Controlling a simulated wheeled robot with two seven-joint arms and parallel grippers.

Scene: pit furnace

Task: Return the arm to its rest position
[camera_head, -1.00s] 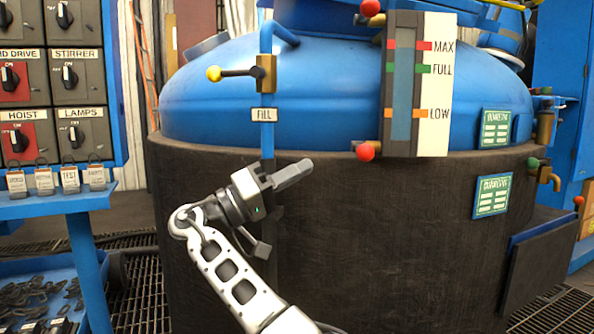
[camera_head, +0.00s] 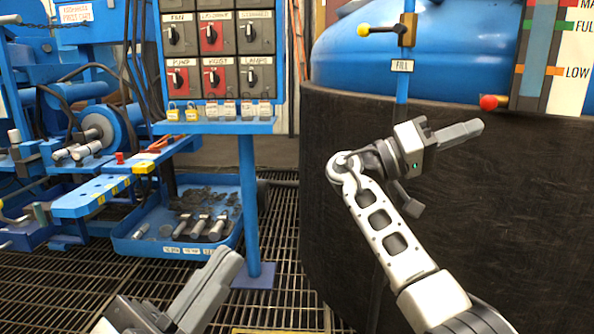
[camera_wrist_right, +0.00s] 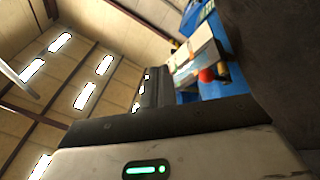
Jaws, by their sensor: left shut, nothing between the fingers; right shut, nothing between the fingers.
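My right gripper (camera_head: 460,133) is in the head view, in front of the dark lower wall of the blue tank. It is shut and empty, with its fingers pointing right and slightly up. My right arm rises to it from the bottom edge, bent at the wrist. In the right wrist view, the gripper's dark fingers (camera_wrist_right: 155,90) lie together with nothing between them. My left gripper (camera_head: 215,285) is at the bottom of the head view, left of the right arm, above the floor grating. It is shut and empty, pointing up and right. Most of the left arm is out of view.
The tank (camera_head: 450,40) with its dark wall (camera_head: 350,130) fills the right side, close to the right arm. A switch panel (camera_head: 225,55) stands on a blue post (camera_head: 249,200) at centre left. A blue tray (camera_head: 185,235) of tools lies left of it. Floor grating (camera_head: 285,270) is bare between.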

